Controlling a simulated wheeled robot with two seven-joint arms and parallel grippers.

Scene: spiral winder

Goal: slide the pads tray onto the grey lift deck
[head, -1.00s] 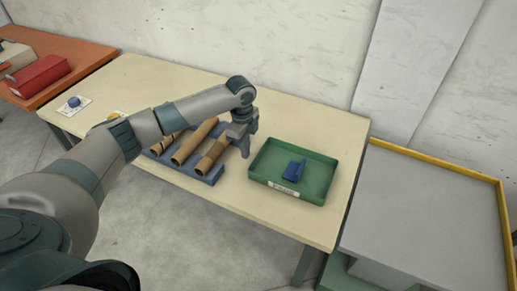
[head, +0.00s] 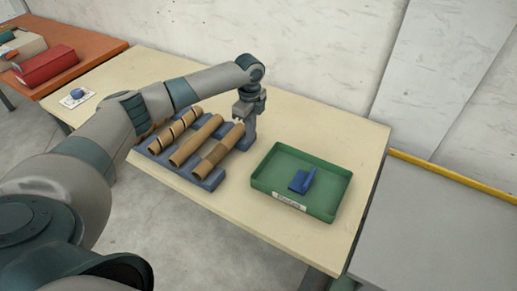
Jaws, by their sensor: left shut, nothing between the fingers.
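The green pads tray (head: 328,211) sits on the cream table (head: 330,130), near its right end. It holds a blue item (head: 302,181) and has a white label on its front wall, too small to read. The grey lift deck (head: 430,231) is at the right, beyond the table's right edge, partly cut off by the frame. My left gripper (head: 247,146) is shut and empty, pointing down beside the tray's far left corner. I cannot tell whether it touches the tray. My right gripper is not in view.
A blue rack (head: 210,181) with cardboard tubes (head: 196,140) stands left of the tray. A yellow rail (head: 450,176) runs along the deck's far edge. An orange table (head: 85,55) with a red box (head: 47,66) is at far left. Table space right of the tray is clear.

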